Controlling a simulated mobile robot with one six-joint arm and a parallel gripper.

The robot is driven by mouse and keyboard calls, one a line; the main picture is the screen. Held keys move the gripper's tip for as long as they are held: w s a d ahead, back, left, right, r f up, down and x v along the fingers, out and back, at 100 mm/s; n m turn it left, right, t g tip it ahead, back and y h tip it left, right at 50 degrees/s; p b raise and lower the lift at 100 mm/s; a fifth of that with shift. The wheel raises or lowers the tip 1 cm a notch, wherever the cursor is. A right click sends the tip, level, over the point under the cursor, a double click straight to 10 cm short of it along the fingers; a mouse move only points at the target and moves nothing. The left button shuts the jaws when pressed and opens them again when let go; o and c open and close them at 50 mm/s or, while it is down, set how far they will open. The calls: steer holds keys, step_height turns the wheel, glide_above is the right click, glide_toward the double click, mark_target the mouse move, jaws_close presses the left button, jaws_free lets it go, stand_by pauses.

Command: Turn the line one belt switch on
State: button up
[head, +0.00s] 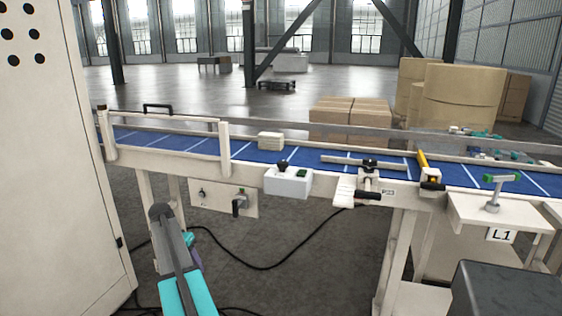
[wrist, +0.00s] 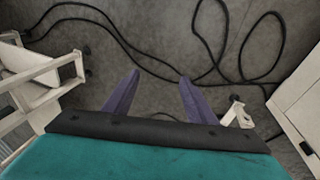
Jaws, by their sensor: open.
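A beige switch panel (head: 222,198) hangs below the blue conveyor belt, with a small dark toggle (head: 202,193) at left and a dark rotary handle with a green part (head: 239,205) at right. A white control box (head: 288,184) with a black knob and a green button sits on the belt's near side. I cannot tell which is the line one belt switch. My gripper (wrist: 160,77) shows two purple fingers, spread apart and empty, above the floor. In the head view it is mostly hidden behind my arm, below and left of the panel.
A stand labelled L1 (head: 501,235) carries a green-topped T-handle (head: 494,190) at right. A tall cream cabinet (head: 60,170) stands close at left. Black cables (head: 270,266) loop across the floor.

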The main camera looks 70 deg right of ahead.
steer(key=s+d+r+m+p, duration=0.35)
steer(key=d+r, duration=0.55)
steer(key=r, duration=0.5)
step_height(320, 180, up, 34)
steer(key=m+h+p, duration=0.2)
steer(key=m+p, duration=0.5)
glide_above(282, 162)
steer(key=w+a, duration=0.4)
steer(key=shift+s+a+r+g, duration=0.1)
steer(key=shift+a+r+g, duration=0.05)
steer(key=shift+g, duration=0.25)
steer(key=shift+f, duration=0.2)
steer(key=shift+a+p+x, duration=0.1)
steer(key=shift+p+x, duration=0.85)
steer(key=shift+x, duration=2.45)
steer(key=shift+a+p+x, duration=0.15)
steer(key=shift+p+x, duration=0.75)
steer(key=shift+x, duration=2.45)
steer(key=shift+f, duration=0.1)
